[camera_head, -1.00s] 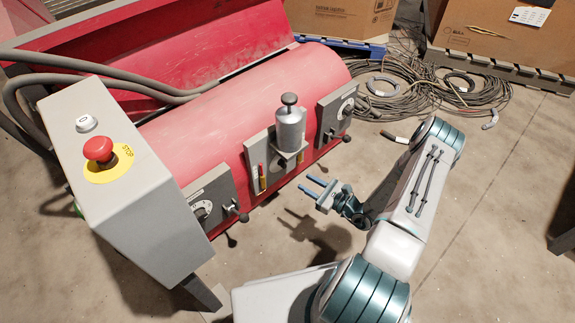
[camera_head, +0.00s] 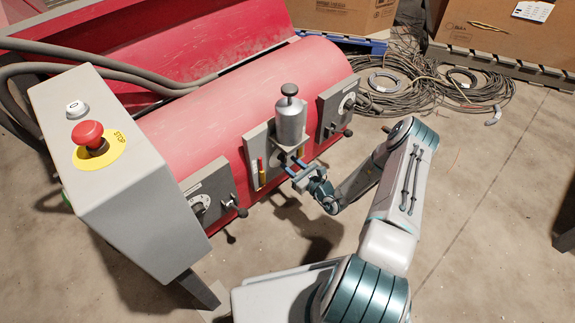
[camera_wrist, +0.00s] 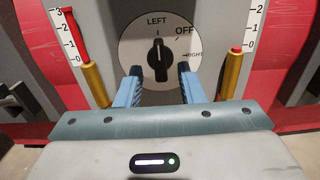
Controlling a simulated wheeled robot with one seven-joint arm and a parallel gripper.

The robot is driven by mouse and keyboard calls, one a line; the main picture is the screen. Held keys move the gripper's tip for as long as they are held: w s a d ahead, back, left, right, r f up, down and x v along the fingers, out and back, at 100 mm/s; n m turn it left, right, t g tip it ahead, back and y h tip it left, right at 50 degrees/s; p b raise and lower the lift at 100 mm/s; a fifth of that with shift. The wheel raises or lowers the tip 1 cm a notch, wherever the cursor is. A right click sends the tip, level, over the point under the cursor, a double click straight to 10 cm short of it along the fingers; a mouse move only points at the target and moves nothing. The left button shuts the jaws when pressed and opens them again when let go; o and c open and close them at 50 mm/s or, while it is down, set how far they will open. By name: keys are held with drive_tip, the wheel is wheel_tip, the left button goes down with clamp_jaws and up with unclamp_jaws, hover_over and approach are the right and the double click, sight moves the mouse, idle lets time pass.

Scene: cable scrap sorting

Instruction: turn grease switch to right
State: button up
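The grease switch (camera_wrist: 158,60) is a black knob on a round white dial (camera_wrist: 135,42) marked LEFT, OFF and RIGHT, seen in the wrist view. Its white pointer mark faces up, at the LEFT label. My gripper (camera_wrist: 159,72) is open, with one blue finger on each side of the knob's lower part and a gap to it on both sides. I cannot tell whether the tips reach the knob in depth. In the head view my gripper (camera_head: 293,171) is just below the silver grease canister (camera_head: 290,122), at the middle panel (camera_head: 257,147); the switch cannot be made out there.
Gauges with a red bar (camera_wrist: 72,35) and yellow cylinders (camera_wrist: 96,84) flank the dial. Panels with levers sit left (camera_head: 210,197) and right (camera_head: 336,108) on the red machine (camera_head: 210,115). A grey box with a red stop button (camera_head: 88,134) stands left. Cable coils (camera_head: 440,85) lie behind.

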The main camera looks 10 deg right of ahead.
drive_tip(key=shift+x, duration=1.05)
clamp_jaws()
